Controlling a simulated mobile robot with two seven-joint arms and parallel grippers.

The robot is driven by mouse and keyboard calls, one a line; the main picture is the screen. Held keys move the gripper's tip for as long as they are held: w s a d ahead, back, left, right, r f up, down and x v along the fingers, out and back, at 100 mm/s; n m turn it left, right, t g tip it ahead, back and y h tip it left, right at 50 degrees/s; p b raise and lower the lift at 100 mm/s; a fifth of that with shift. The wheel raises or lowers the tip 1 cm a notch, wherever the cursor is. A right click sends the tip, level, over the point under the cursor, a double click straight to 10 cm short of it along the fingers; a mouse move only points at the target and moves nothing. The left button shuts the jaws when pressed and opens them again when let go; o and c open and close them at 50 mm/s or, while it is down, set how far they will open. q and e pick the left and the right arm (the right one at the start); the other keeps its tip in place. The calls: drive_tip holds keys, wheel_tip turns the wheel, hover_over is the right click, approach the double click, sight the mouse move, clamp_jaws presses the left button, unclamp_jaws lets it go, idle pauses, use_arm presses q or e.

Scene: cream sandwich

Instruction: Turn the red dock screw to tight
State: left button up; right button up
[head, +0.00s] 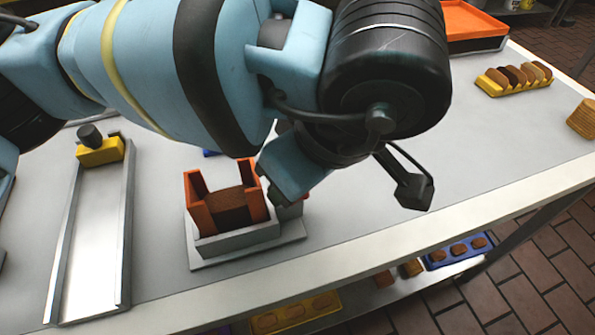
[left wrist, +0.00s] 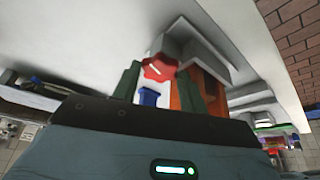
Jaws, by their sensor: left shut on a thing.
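The red dock screw (left wrist: 160,68) shows in the left wrist view as a lobed red knob with a small white mark on its face. My left gripper (left wrist: 158,80) has one finger on each side of it and is shut on it. In the head view, my left gripper (head: 290,185) is at the right side of the dock (head: 245,235), a grey base with orange walls. A brown slice stack (head: 230,207) sits between the walls. My arm and hand hide most of the screw there. My right gripper is in neither view.
A metal channel (head: 92,240) with a yellow pusher block (head: 100,152) lies left of the dock. A yellow rack of slices (head: 513,80) and an orange tray (head: 470,22) stand far right. The counter between is clear. A blue piece (left wrist: 148,97) shows near the screw.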

use_arm(q)
drive_tip(key=o, duration=1)
drive_tip(key=shift+c, duration=0.2)
drive_tip(key=shift+n, duration=0.3)
